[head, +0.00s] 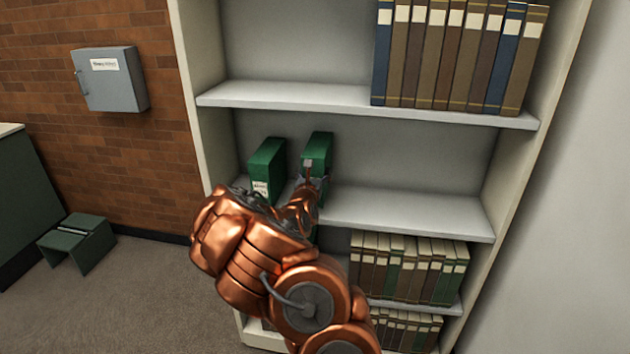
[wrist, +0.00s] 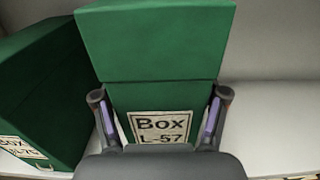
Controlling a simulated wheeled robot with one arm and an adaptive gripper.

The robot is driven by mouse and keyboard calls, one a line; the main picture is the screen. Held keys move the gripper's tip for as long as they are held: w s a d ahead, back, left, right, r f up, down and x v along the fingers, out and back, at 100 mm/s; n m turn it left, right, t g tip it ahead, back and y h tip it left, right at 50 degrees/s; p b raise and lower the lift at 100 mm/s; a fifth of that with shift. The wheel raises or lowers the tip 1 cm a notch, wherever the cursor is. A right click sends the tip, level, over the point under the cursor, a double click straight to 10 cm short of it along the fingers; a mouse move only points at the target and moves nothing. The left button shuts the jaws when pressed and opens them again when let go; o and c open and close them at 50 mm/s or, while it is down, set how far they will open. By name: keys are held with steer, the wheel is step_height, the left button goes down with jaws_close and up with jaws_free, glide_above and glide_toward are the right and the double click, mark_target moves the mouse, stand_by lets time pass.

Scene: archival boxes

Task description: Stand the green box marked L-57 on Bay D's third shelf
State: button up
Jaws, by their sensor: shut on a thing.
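The green box marked L-57 (wrist: 160,75) fills the middle of the wrist view, its label facing me. It also shows in the head view (head: 318,150), upright at a white shelf (head: 400,212) of the bookcase, right of another green box. My gripper (head: 312,182) is shut on the L-57 box, with one finger on each side in the wrist view (wrist: 160,112). My arm hides the box's lower part in the head view, so I cannot tell there whether its base touches the shelf.
Another green box (head: 266,168) stands close on the left; its label (wrist: 22,150) is partly cut off in the wrist view. The shelf is bare to the right. Books (head: 450,55) fill the right of the shelf above, and more books (head: 408,268) stand below. A green step stool (head: 77,240) is at left.

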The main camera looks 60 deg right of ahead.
steer(key=shift+f+p, duration=0.4)
steer(key=shift+f, duration=0.55)
steer(key=shift+w+d+f+p, duration=0.1)
steer(key=shift+d+f+p, duration=0.1)
steer(key=shift+f+p, duration=0.3)
steer(key=shift+f, duration=0.15)
steer(key=o, duration=1.7)
steer(key=shift+o, duration=0.2)
